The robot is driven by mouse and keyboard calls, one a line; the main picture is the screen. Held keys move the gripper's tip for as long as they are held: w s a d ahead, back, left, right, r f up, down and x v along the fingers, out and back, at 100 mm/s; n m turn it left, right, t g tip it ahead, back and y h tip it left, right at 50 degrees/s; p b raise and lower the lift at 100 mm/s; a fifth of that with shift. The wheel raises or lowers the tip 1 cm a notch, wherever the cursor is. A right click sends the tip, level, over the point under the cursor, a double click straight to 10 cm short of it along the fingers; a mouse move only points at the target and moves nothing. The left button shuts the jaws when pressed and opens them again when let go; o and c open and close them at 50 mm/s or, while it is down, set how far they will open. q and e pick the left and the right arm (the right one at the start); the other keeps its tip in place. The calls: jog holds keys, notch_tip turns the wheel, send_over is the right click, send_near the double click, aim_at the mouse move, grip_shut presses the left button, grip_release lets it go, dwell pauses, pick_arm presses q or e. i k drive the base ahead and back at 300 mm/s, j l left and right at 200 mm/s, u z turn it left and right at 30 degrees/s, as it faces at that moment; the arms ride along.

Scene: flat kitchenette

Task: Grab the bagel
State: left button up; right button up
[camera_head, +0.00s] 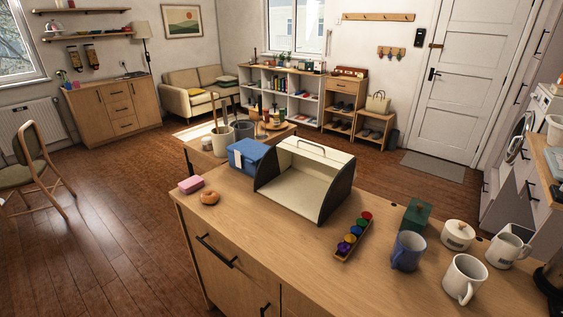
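The bagel (209,197) is a small golden-brown ring. It lies flat on the wooden counter (245,215) near its left end, just in front of a pink block (191,184). Nothing covers it. Neither of my grippers can be made out in the head view, so nothing is seen near or touching the bagel.
An open, empty bread box (308,180) and a blue box (247,154) stand behind and right of the bagel. A tray of colored pods (353,236), a blue mug (408,250), a white mug (465,279) and a green box (416,215) stand further right. Counter in front of the bagel is clear.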

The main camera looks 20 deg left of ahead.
aim_at(210, 196)
jog(key=i+j, duration=0.1)
jog(key=j, duration=0.3)
jog(key=i+j, duration=0.1)
jog(key=j, duration=0.3)
jog(key=i+j, duration=0.1)
jog(key=j, duration=0.25)
jog(key=i+j, duration=0.15)
jog(key=j, duration=0.25)
jog(key=i+j, duration=0.1)
jog(key=j, duration=0.3)
